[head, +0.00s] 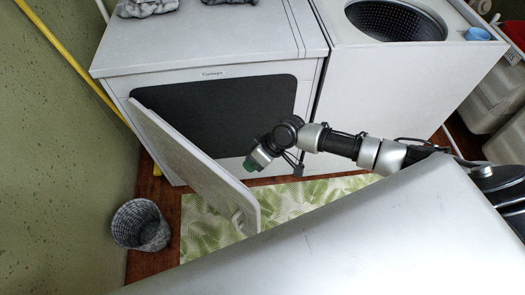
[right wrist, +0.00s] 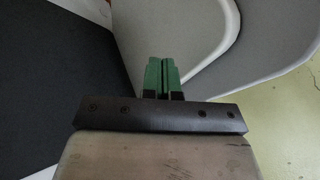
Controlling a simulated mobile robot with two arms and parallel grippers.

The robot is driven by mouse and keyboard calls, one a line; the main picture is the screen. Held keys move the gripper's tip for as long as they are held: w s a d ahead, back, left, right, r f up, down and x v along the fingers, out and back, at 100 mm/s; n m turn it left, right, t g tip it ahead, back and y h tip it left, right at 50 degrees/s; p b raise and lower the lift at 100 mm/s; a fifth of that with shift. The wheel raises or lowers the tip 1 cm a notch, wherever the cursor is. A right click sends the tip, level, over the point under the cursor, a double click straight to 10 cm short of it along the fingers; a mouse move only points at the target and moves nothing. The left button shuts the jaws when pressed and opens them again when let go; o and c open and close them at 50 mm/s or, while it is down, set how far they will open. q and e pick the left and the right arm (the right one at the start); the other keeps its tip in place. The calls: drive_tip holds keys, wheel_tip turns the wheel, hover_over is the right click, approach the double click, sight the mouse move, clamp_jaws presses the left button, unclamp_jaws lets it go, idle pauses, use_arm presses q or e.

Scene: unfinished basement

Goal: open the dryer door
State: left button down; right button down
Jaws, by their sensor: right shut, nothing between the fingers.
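The white dryer (head: 200,72) stands at the left with its dark front opening (head: 225,105) showing. Its door (head: 190,160) is swung wide out from the left side of the opening, its free end toward me. My right gripper (head: 256,161) is in front of the opening, to the right of the door and apart from it in the head view. Its green fingers are together and empty in the right wrist view (right wrist: 162,74), with the pale curved inner face of the door (right wrist: 215,50) beyond them. My left gripper is not in view.
A white washer (head: 400,85) with an open top drum stands right of the dryer. A grey woven basket (head: 140,226) is on the floor left of the door. A leaf-patterned mat (head: 290,198) lies in front. A yellow pole (head: 75,65) leans by the left wall.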

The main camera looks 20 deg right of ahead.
drive_tip(key=s+a, duration=0.1)
drive_tip(key=a+p, duration=0.1)
drive_tip(key=a, duration=0.1)
drive_tip(key=shift+s+r, duration=0.2)
drive_tip(key=shift+s, duration=0.2)
